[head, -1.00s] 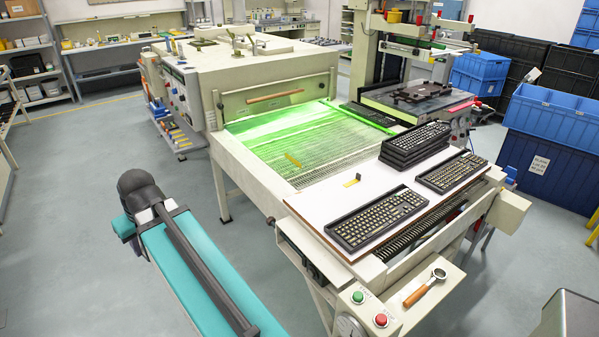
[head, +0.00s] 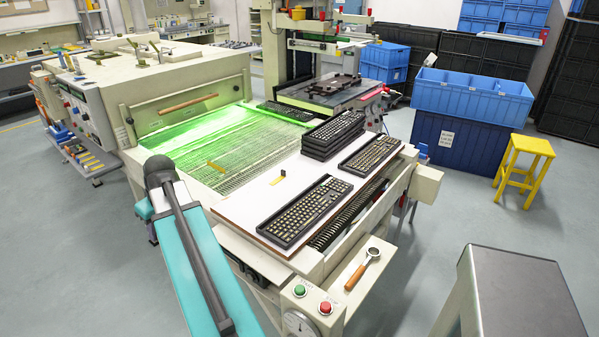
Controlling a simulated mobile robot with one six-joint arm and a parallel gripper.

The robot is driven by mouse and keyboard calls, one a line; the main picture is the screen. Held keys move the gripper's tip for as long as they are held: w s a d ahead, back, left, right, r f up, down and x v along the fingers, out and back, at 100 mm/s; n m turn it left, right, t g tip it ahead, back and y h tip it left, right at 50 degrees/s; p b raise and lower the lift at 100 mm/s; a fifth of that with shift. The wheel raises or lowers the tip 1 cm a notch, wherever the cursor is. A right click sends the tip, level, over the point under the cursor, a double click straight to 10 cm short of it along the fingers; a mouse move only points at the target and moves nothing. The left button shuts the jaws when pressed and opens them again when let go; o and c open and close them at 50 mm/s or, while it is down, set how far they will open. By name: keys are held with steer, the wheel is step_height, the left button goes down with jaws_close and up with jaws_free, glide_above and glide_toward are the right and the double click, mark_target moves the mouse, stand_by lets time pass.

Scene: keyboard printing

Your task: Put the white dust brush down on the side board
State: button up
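I see no white dust brush in the head view. My gripper is out of view; only a teal and dark link of my own arm shows at the lower left. A white board (head: 246,204) lies at the near end of the machine's green-lit bed; I cannot tell whether it is the side board. On it are a single black keyboard (head: 306,211), a stack of black keyboards (head: 333,135), another keyboard (head: 370,154) and a small black and yellow piece (head: 277,181).
A wooden-handled tool with a round metal head (head: 362,269) lies on a small ledge (head: 341,282) below the board. Green (head: 300,291) and red (head: 325,308) buttons sit beside it. A grey-topped block (head: 525,295) stands at lower right, a yellow stool (head: 524,163) behind. Floor between is clear.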

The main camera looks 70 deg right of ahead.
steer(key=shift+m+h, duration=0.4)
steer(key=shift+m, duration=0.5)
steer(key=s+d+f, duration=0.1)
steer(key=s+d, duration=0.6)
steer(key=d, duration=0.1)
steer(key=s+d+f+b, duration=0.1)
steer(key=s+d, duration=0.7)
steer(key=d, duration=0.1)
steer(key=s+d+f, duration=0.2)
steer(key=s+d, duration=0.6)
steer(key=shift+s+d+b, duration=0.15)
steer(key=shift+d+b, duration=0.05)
steer(key=shift+b, duration=0.1)
steer(key=p, duration=0.4)
glide_toward(242, 201)
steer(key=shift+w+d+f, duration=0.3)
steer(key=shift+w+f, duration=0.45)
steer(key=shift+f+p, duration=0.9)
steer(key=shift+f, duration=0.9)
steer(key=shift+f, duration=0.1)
